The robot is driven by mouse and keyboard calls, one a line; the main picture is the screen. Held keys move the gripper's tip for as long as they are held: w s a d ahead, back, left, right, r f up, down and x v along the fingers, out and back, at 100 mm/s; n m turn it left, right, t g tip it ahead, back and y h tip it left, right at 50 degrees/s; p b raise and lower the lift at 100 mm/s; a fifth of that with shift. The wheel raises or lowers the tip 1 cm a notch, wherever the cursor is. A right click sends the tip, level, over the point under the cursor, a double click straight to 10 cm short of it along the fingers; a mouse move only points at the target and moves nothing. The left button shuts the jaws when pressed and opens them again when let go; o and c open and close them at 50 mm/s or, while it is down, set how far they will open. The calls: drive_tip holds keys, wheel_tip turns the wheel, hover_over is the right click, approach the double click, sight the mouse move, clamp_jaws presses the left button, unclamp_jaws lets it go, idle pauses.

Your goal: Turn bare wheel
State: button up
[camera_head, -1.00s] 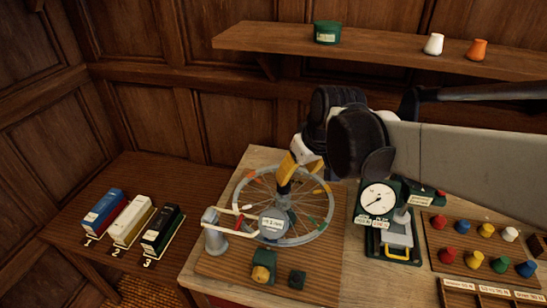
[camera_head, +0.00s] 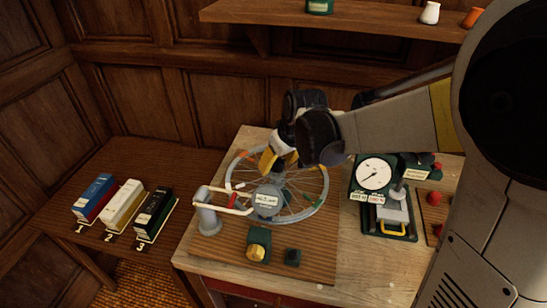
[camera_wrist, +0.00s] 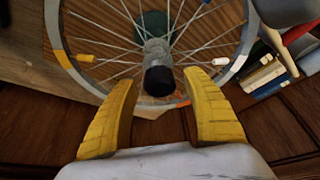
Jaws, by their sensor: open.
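The bare spoked wheel (camera_head: 318,207) lies flat on a stand on the wooden board, with small coloured pieces on its spokes. In the wrist view its silver rim (camera_wrist: 75,95) and its hub with a dark cylindrical end (camera_wrist: 158,81) show. I cannot tell whether the fingers touch the wheel.
A shelf (camera_head: 300,22) runs behind.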

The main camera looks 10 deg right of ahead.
drive_tip(key=shift+c, duration=0.4)
clamp_jaws()
drive_tip(key=shift+m, duration=0.3)
